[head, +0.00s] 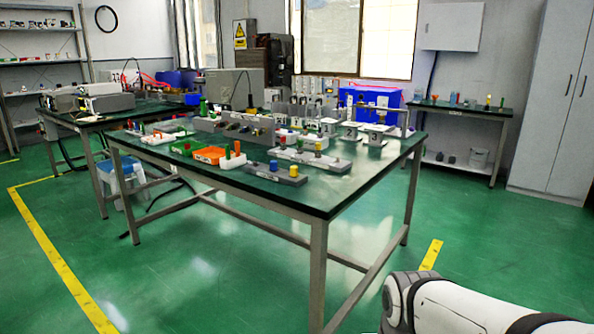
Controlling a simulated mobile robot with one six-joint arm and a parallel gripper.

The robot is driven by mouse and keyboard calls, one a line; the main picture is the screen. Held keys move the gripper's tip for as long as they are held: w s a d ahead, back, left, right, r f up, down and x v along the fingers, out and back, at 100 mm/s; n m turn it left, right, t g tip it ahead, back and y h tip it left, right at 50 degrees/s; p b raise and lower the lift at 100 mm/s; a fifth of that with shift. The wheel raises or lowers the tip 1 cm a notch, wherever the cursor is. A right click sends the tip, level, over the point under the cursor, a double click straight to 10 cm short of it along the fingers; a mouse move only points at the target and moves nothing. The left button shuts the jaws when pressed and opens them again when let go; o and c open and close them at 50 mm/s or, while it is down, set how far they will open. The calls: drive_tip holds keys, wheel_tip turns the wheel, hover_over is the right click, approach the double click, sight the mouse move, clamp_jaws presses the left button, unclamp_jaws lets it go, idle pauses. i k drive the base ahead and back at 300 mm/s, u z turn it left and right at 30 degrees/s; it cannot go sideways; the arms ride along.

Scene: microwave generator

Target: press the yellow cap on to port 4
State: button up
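A small yellow cap (293,171) stands at the right end of a low grey block (262,172) near the front edge of the green-topped table (330,202). A blue cap (273,165) stands on the same block, to its left. Another small yellow piece (318,147) shows on a pale strip (308,158) behind. My gripper is not in view; only a white link of my arm shows at the lower right.
An orange tray (209,155) and a green tray (186,147) lie left of the grey block, with green pegs nearby. A blue crate (370,97) is behind. Another bench (462,108) stands at the back right. The floor right of the table is clear.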

sight(293, 170)
drive_tip(key=z, duration=0.05)
drive_tip(key=i, duration=0.95)
drive_tip(key=u, duration=0.05)
